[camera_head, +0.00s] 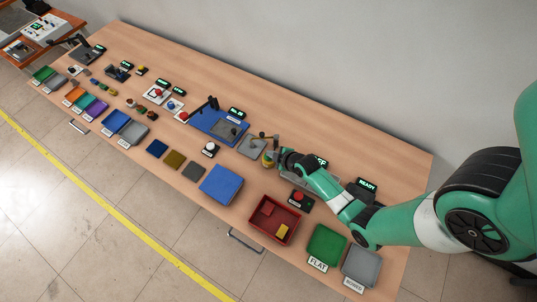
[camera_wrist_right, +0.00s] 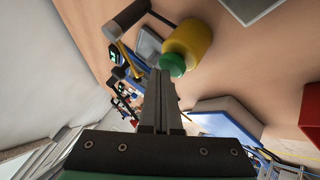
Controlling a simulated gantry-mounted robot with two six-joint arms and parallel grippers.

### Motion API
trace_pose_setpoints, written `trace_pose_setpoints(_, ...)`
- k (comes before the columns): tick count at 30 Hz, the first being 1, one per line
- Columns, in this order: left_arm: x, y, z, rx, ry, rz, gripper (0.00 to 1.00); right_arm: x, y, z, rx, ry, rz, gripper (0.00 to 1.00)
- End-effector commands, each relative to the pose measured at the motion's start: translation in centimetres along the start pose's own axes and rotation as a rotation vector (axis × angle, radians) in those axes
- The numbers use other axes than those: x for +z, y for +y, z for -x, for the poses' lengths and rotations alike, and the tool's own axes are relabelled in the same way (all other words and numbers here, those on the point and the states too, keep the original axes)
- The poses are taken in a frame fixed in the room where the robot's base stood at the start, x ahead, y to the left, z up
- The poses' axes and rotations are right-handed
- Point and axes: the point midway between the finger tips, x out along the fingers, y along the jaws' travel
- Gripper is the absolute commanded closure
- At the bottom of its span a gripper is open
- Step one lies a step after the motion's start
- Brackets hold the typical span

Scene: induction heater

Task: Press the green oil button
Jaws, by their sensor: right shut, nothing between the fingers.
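The green oil button (camera_wrist_right: 171,65) is a round green cap on the end of a yellow cylinder (camera_wrist_right: 190,42). In the head view the yellow and green piece (camera_head: 268,160) stands on the table, partly hidden beside my right gripper (camera_head: 277,149). In the right wrist view the closed fingers of my right gripper (camera_wrist_right: 160,78) are empty. Their tips are right beside the green button's edge; I cannot tell whether they touch it. My left gripper is not in view.
A grey plate (camera_head: 252,146) lies just left of the yellow piece. A red bin (camera_head: 263,229), a green tray (camera_head: 325,245) and a blue tray (camera_head: 236,184) stand along the front. A red button box (camera_head: 300,199) is near my right arm.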

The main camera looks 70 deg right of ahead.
Motion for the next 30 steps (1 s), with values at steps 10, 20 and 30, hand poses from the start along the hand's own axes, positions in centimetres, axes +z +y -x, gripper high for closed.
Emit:
trace_pose_setpoints(10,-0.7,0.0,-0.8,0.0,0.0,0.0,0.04,-0.5,0.5,0.8,0.0,0.0,0.0,1.0)
trace_pose_setpoints(20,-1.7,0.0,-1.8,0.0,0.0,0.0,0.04,-1.3,1.3,1.8,0.001,0.001,0.0,1.0)
trace_pose_setpoints(30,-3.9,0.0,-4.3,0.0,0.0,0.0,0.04,-3.0,3.0,4.2,0.0,0.0,0.0,1.0)
